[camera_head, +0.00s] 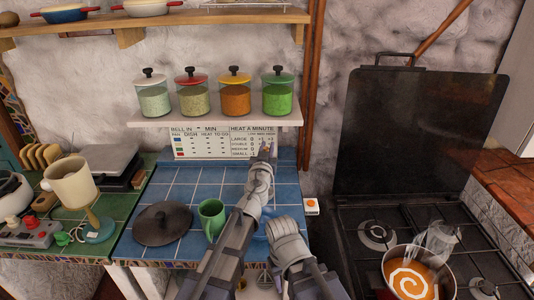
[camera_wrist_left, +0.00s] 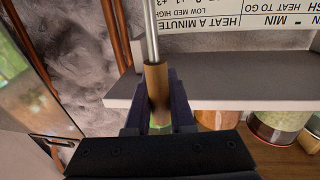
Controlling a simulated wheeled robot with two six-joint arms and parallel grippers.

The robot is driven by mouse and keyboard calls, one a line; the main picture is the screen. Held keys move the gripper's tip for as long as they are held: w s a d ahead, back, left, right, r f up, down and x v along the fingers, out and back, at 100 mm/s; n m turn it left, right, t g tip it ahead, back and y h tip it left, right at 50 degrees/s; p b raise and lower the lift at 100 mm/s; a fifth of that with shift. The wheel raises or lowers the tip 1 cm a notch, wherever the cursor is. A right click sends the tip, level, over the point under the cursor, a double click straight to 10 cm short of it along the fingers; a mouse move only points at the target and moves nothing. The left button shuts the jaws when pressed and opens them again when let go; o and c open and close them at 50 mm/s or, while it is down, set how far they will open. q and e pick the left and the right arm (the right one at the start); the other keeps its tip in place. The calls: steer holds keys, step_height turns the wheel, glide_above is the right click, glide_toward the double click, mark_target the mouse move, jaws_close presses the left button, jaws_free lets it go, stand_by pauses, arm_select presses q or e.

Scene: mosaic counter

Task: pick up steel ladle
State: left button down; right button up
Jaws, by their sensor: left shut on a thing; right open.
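My left gripper (camera_head: 265,152) is raised in front of the chart under the spice shelf. In the left wrist view, its two fingers (camera_wrist_left: 158,118) are shut on the brown grip of the steel ladle (camera_wrist_left: 156,80). The ladle's thin steel shaft (camera_wrist_left: 150,30) runs on from the grip and out of the picture. The bowl of the ladle is not visible in the wrist view. In the head view, the ladle is mostly hidden by my left gripper and arm. My right gripper (camera_head: 266,278) is low at the counter's front edge, open, partly hidden by its own wrist.
A green mug (camera_head: 211,215) and a dark lid (camera_head: 162,223) stand on the blue tiles left of my arms. The shelf (camera_head: 215,119) holds several spice jars. A pot of orange soup (camera_head: 410,275) and a clear glass (camera_head: 441,239) are at the stove on the right.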

step_height(320, 180, up, 18)
steer(key=p, duration=1.7)
step_height(320, 180, down, 8)
steer(key=b, duration=0.7)
steer(key=shift+f+b, duration=0.2)
steer(key=shift+b, duration=0.1)
steer(key=shift+s, duration=0.1)
